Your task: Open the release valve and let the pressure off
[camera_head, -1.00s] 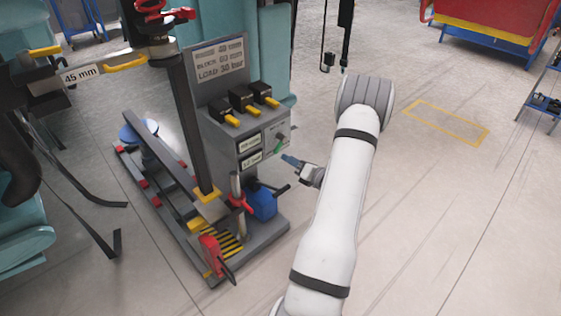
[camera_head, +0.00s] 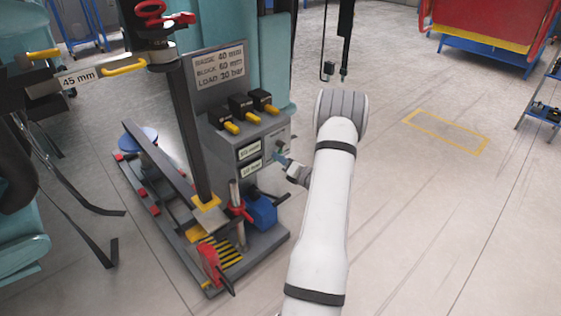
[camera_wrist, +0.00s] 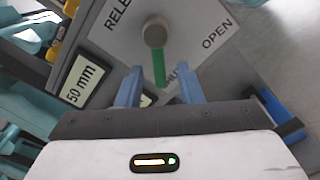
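The release valve shows in the wrist view as a round grey-brown knob (camera_wrist: 154,33) with a green lever (camera_wrist: 158,66) on a pale plate. The plate reads "RELE...", "OPEN" at right and a partly covered "SHUT" below. The lever points down toward "SHUT". My gripper (camera_wrist: 158,82) is open, with one blue finger on each side of the lever's lower end. I cannot tell whether either finger touches it.
The grey press stand (camera_head: 240,128) bears a sign (camera_head: 218,65), several black switches with yellow tips and two small labels. A blue canister (camera_head: 262,210) and red-handled parts sit below. A red cart (camera_head: 485,25) stands far right.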

